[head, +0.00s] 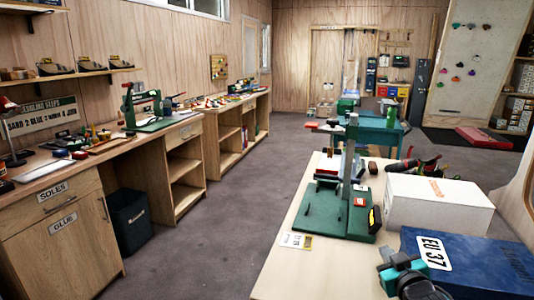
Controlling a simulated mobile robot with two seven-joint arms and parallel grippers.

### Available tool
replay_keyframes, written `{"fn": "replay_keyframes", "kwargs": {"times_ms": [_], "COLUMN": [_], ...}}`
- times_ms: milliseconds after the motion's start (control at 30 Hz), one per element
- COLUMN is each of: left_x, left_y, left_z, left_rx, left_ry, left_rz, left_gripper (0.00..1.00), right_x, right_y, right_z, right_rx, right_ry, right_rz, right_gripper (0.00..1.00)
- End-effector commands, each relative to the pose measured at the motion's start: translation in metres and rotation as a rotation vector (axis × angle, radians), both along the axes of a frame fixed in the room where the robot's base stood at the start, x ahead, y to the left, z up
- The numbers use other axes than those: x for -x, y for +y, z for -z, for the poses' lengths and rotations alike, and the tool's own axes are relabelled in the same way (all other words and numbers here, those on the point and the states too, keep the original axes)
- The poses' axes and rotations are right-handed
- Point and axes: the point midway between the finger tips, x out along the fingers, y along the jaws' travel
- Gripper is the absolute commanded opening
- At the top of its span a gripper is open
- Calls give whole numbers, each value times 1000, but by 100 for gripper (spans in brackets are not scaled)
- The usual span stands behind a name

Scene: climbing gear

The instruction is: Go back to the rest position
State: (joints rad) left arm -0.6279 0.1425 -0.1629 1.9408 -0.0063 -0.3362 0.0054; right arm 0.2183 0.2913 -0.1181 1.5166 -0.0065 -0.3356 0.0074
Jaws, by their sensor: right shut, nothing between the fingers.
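My right gripper (388,266), teal and black, shows at the bottom right of the head view. It is over the near part of the light wooden table (287,271), just left of a blue box (474,262) labelled EU 37. Its fingers are shut with nothing between them. I cannot tell how high it is above the table. My left gripper is not in view.
A green press stand (333,214) with an upright post and a white box (437,206) stand on the same table, beyond my right gripper. Long wooden workbenches (66,191) line the left wall, with a dark bin (129,218) beside them. The grey floor (225,210) between is clear.

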Motion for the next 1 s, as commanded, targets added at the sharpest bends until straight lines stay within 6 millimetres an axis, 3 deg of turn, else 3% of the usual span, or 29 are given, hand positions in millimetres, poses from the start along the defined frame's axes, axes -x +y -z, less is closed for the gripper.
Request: {"fn": "replay_keyframes", "kwargs": {"times_ms": [33, 200, 300, 500, 600, 700, 1000], "left_x": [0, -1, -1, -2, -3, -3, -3], "left_y": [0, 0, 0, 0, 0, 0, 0], "left_z": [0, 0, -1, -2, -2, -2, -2], "left_rx": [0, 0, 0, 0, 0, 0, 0], "left_ry": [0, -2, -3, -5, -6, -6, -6], "left_rz": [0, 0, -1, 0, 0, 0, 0], "left_gripper": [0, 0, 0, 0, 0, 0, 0], "right_x": [23, 104, 157, 249, 277, 293, 297], "right_y": [12, 50, 70, 99, 107, 111, 112], "right_z": [27, 94, 124, 157, 162, 164, 164], "right_rx": [-15, -72, -111, -186, -209, -224, -228], "right_ry": [43, 170, 247, 372, 410, 432, 437], "right_rz": [-16, -61, -79, -92, -91, -90, -90], "right_gripper": [0, 0, 0, 0, 0, 0, 0]}}
